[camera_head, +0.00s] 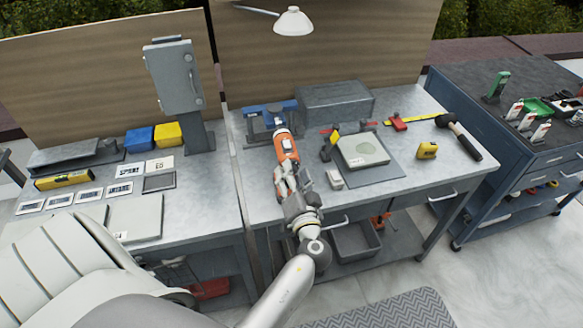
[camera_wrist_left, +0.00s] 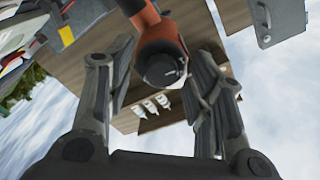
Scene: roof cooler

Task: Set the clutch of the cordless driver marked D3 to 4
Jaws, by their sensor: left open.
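An orange and dark cordless driver (camera_head: 287,146) is at the left part of the right workbench, in front of a blue vise-like fixture (camera_head: 262,118). I cannot read a D3 mark or any clutch number on it. My left gripper (camera_head: 286,178) is at the driver's near end in the head view and partly covers it. In the left wrist view the driver's orange body (camera_wrist_left: 147,22) ends in a dark round front (camera_wrist_left: 161,66). This front lies between the two open fingers of my left gripper (camera_wrist_left: 160,85), with a gap on each side. My right gripper is not in view.
Right of the driver, a grey box (camera_head: 336,102), a grey mat (camera_head: 380,172), a yellow tape measure (camera_head: 427,150) and a black-headed mallet (camera_head: 462,138) occupy the bench. A grey cabinet (camera_head: 174,76) on a post stands at the left. A lamp (camera_head: 293,22) hangs above.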

